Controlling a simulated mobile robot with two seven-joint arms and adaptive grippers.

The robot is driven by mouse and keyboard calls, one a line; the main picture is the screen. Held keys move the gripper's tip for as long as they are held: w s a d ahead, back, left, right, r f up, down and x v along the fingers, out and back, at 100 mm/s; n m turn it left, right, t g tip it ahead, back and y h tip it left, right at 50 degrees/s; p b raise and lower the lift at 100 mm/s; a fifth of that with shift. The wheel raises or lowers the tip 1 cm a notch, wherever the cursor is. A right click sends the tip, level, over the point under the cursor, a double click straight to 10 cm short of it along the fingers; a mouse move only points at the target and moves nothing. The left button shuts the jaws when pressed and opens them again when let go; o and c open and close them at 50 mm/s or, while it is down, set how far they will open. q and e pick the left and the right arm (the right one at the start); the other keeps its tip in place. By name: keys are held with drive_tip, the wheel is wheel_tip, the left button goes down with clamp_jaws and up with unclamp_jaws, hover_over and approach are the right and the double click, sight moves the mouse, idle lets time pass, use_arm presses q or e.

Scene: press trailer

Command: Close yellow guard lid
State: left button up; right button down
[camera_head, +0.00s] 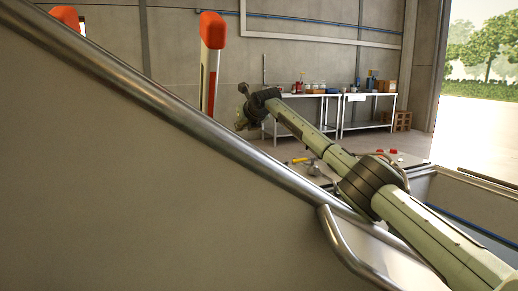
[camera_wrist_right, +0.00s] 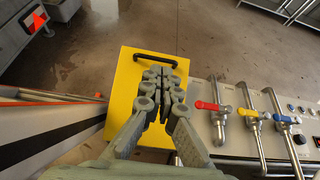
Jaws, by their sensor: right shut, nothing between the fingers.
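The yellow guard lid (camera_wrist_right: 126,75) shows in the right wrist view as a flat yellow plate with a black bar handle (camera_wrist_right: 155,58) near its far edge. My right gripper (camera_wrist_right: 160,76) is shut and empty, in front of the lid with its fingertips just short of the handle. I cannot tell whether the fingers touch the lid. The gripper hides the lid's middle and near part. My left gripper is not in view.
Red, yellow and blue valve levers (camera_wrist_right: 249,113) stand on a pale panel right of the lid. A striped wall edge (camera_wrist_right: 50,127) lies left of it. A large metal rail (camera_head: 175,110) crosses the head view. Workbenches (camera_head: 368,95) stand at the back wall.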

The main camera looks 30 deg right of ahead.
drive_tip(key=shift+w+d+f, duration=0.1)
drive_tip(key=shift+w+f, duration=0.05)
drive_tip(key=shift+w, duration=0.7)
drive_tip(key=shift+w+f, duration=0.15)
drive_tip(key=shift+w, duration=0.65)
drive_tip(key=v, duration=1.2)
drive_tip(key=shift+f, duration=0.1)
